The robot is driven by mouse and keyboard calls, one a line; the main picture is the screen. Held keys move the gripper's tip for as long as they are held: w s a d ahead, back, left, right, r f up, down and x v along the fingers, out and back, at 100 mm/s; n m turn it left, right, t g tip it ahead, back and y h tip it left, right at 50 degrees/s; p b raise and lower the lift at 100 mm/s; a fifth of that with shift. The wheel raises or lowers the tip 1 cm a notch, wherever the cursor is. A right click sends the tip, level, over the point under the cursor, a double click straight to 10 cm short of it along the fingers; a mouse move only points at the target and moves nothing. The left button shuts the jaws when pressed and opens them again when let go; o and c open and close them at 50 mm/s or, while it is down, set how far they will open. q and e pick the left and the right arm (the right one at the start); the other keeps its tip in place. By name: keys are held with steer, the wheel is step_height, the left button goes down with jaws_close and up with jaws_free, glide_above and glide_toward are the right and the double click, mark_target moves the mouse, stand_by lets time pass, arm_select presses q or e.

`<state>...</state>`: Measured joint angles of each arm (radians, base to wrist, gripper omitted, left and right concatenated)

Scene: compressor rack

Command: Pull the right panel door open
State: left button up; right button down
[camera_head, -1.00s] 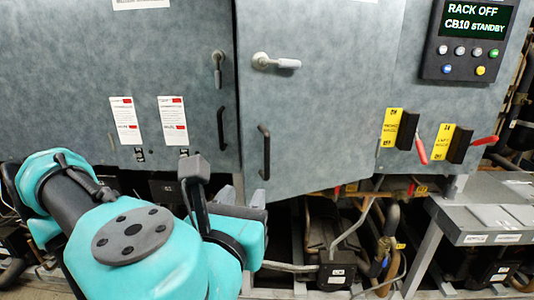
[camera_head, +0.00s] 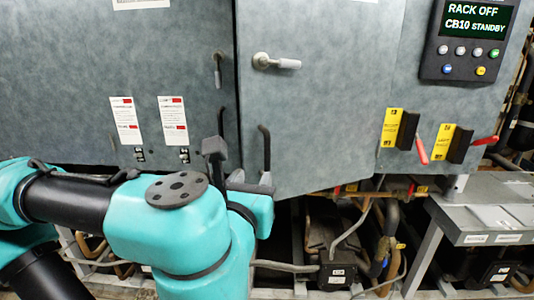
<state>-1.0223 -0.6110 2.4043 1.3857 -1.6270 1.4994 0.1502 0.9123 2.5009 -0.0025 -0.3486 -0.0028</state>
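The right panel door (camera_head: 325,115) is a grey door in the middle of the head view. Its lower edge slants and its left edge stands a little proud of the left door, so it looks slightly ajar. Its lever handle (camera_head: 275,62) lies horizontal. A black vertical pull handle (camera_head: 265,145) is near its left edge. My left gripper (camera_head: 240,165) is at the lower end of this pull handle, fingers apart, one finger close to the handle's foot. Whether it touches the handle I cannot tell. My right gripper is out of view.
The left door (camera_head: 60,80) has a vertical lever (camera_head: 217,70) and its own pull handle. At right are a control panel (camera_head: 468,40) reading "RACK OFF", two red-handled switches (camera_head: 421,151) and a grey metal shelf (camera_head: 485,205). Pipes (camera_head: 385,245) run below the doors.

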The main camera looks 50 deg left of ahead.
mark_target(266, 155)
arm_select(q)
steer(key=shift+x, duration=5.85)
steer(key=shift+c, duration=0.4)
jaws_close()
